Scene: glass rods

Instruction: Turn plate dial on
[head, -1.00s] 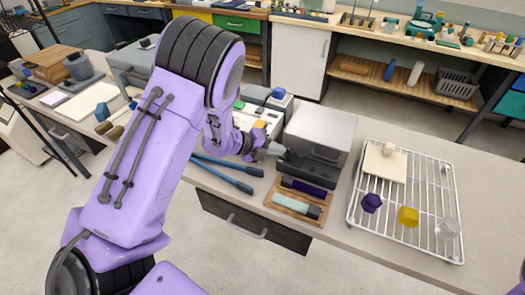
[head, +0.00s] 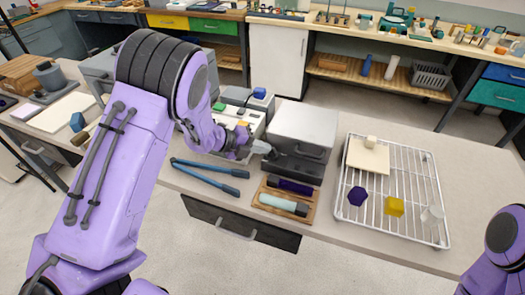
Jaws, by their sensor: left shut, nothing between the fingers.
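My left gripper (head: 268,149) is shut and empty. Its tip is at the front left corner of a grey metal box (head: 302,126) with a dark front. A white device (head: 257,121) with small coloured parts stands behind my left wrist and is partly hidden by it. I cannot make out a plate dial for certain; it may be hidden or too small. My right arm (head: 503,240) shows at the right edge, but its gripper is out of view.
Blue-handled tongs (head: 207,180) lie left of a wooden tray (head: 267,211) with a dark and a pale rod. A wire rack (head: 424,190) at right carries a cream plate (head: 367,156), a purple piece (head: 357,196), a yellow piece (head: 394,206) and a clear glass (head: 432,215).

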